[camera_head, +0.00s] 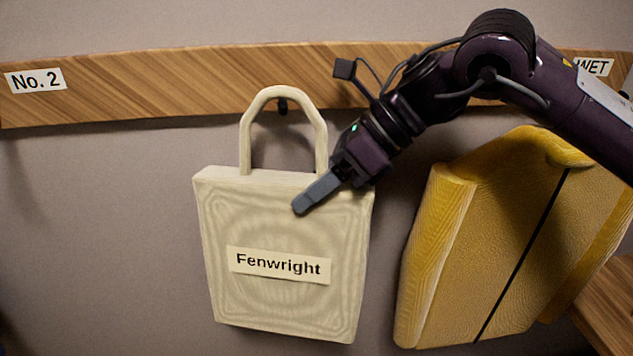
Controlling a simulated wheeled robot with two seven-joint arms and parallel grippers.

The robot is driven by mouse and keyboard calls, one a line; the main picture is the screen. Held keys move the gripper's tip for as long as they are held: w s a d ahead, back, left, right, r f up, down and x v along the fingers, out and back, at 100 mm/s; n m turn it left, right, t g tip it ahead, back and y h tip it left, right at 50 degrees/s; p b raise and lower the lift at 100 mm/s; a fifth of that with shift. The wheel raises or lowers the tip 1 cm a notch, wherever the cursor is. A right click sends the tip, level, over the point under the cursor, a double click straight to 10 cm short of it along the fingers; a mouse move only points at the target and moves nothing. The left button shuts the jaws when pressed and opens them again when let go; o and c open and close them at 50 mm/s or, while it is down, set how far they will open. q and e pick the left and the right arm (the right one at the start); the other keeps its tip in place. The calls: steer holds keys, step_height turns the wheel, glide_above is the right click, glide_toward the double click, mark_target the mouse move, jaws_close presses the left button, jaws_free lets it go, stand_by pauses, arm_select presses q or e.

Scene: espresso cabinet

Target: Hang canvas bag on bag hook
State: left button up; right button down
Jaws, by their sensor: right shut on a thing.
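The cream canvas bag (285,225), labelled "Fenwright", is upright and slightly tilted in the middle of the head view. Its handle loop (283,93) stands up in front of the wooden rail. A small dark hook (283,106) shows inside the loop, just under its top. I cannot tell whether the loop rests on the hook. My right gripper (318,193) comes in from the upper right and is shut on the bag's upper right edge. One grey finger lies across the bag's front; the other is hidden. My left gripper is not in view.
The wooden rail (170,85) runs across the grey wall, with a "No. 2" label (35,80) at left and a partly hidden "WET" label (594,66) at right. A yellow coat-like item (490,250) hangs right of the bag. The wall left of the bag is clear.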

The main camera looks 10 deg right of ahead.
steer(key=shift+f, duration=0.3)
